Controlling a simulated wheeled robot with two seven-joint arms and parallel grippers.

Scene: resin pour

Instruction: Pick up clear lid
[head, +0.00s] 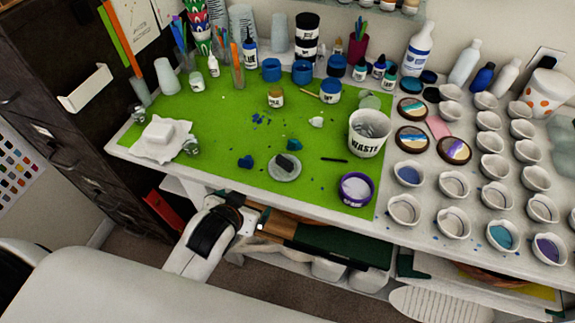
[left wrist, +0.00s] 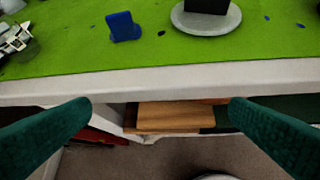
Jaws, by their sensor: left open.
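A pale grey round disc (head: 285,172), which looks like a lid, lies flat near the front of the green mat with a dark block (head: 288,160) on it. The disc also shows at the top of the left wrist view (left wrist: 206,24). A translucent rounded piece (head: 370,101), which may be the clear lid, lies at the back right of the mat; I cannot tell which is meant. My left gripper (left wrist: 160,102) is open and empty, its dark green fingers apart in front of the table's front edge. Its fingertips are unclear in the head view. My right gripper is not in view.
A blue piece (left wrist: 124,27) lies left of the disc. A white WASTE cup (head: 368,140) and a purple-rimmed cup (head: 355,190) stand to its right. The table's front edge (left wrist: 190,76) crosses before my fingers. Several white cups fill the right side. The mat's left middle is fairly clear.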

